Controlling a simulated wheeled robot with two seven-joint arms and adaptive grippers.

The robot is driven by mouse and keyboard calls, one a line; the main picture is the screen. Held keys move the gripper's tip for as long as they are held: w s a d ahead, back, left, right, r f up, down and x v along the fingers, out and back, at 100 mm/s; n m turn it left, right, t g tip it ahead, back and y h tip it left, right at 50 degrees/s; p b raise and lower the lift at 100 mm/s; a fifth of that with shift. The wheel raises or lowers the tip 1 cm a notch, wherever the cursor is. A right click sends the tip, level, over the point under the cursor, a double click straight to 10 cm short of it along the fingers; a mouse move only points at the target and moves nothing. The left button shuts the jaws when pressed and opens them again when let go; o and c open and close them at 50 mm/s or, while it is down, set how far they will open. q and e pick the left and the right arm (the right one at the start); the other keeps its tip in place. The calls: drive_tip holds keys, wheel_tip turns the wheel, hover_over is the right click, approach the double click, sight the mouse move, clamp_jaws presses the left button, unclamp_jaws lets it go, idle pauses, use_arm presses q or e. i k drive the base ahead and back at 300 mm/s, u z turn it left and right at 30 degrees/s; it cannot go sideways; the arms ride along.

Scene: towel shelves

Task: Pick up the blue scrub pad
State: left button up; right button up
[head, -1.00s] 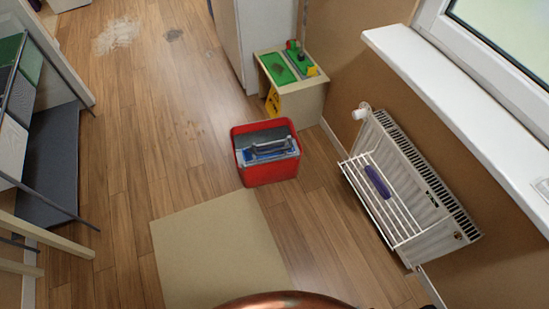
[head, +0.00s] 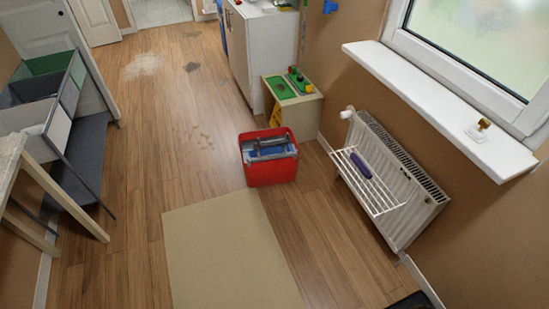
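A red bucket (head: 271,172) stands on the wooden floor near the middle of the head view. Blue and grey items (head: 270,148) lie in its top; I cannot tell whether one is the blue scrub pad. A purple-blue oblong item (head: 361,165) lies on the white wire rack (head: 378,192) in front of the radiator; its kind is unclear. Neither of my grippers is in view.
A beige mat (head: 230,255) lies in front of the bucket. A wooden box with green panels (head: 292,98) stands behind it. Floor left of the bucket is open.

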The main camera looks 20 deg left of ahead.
sight(276, 150)
drive_tip(key=u, duration=0.75)
drive_tip(key=i, duration=0.65)
drive_tip(key=u, duration=0.85)
drive_tip(key=i, duration=1.5)
drive_tip(key=z, duration=0.7)
